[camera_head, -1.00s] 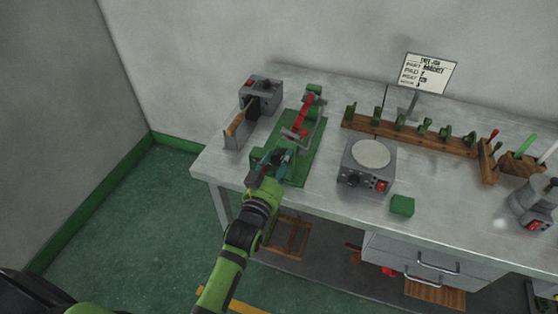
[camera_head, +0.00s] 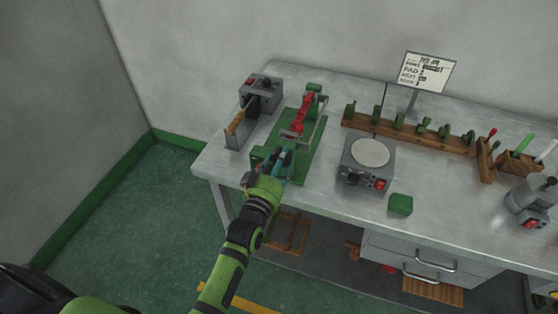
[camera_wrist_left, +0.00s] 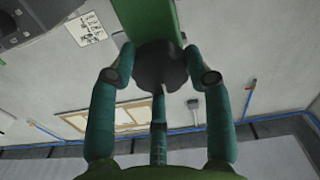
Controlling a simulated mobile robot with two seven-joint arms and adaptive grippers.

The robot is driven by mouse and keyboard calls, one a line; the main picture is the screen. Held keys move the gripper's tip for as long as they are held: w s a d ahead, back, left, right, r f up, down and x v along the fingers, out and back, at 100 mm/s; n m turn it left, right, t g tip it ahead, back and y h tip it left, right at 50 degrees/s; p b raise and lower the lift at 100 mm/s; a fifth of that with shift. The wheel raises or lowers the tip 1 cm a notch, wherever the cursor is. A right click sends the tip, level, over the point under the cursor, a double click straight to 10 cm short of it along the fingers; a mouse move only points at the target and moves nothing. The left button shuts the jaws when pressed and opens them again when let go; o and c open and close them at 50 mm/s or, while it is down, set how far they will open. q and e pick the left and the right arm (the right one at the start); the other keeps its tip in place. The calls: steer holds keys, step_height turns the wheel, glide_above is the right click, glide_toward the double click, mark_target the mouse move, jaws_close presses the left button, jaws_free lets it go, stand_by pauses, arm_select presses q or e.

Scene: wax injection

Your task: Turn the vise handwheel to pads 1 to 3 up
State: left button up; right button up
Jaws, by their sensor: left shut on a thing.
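The green vise (camera_head: 313,143) stands on the left part of the bench, with a red piece (camera_head: 303,114) along its length. My left gripper (camera_head: 277,160) is at the vise's near end and covers the handwheel in the head view. The gripper is shut on the handwheel. Pad numbers are too small to read. My right gripper is not in view.
A grey box device (camera_head: 262,92) stands left of the vise. A hot plate (camera_head: 366,165) and a green block (camera_head: 400,204) are to its right. A wooden rack (camera_head: 405,136) with several green pieces and a sign (camera_head: 427,72) stand behind.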

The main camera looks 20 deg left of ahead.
arm_select(q)
steer(key=shift+s+d+f, duration=0.1)
steer(key=shift+f, duration=0.35)
steer(key=o, duration=1.2)
steer(key=shift+c, duration=0.2)
steer(key=shift+r, duration=0.1)
steer(key=s, duration=1.1)
steer(key=shift+s+a, duration=0.25)
steer(key=shift+s, duration=0.15)
steer(key=shift+r, duration=0.1)
